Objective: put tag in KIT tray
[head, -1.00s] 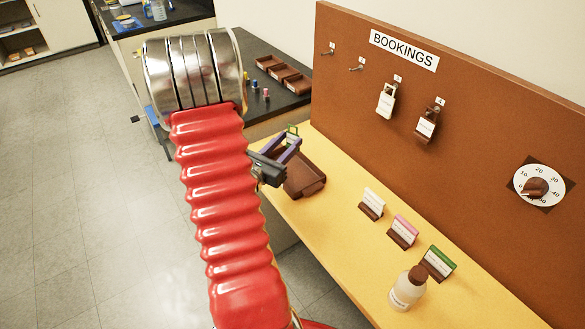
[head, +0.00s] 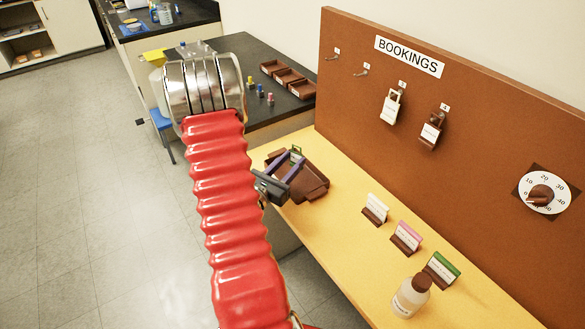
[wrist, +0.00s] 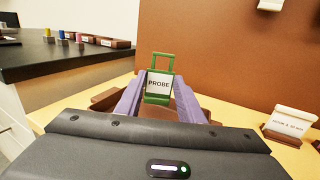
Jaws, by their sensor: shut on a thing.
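My gripper (head: 291,156) is shut on a green tag (wrist: 158,60), which has a white label reading PROBE. The tag is upright between the purple fingers in the wrist view. In the head view the tag (head: 297,152) shows small at the fingertips. A brown open tray (head: 318,186) on the yellow bench lies under and around the gripper in the picture. The fingers hide part of it, and no KIT lettering is legible. Its rim shows behind the fingers in the wrist view (wrist: 104,97). I cannot tell whether the tag touches the tray.
A brown BOOKINGS board (head: 480,140) stands behind the bench, with hooks, two hanging tags and a dial (head: 543,190). Three card stands (head: 406,238) and a bottle (head: 411,297) are on the bench to the right. A dark counter (head: 255,60) with small trays lies beyond.

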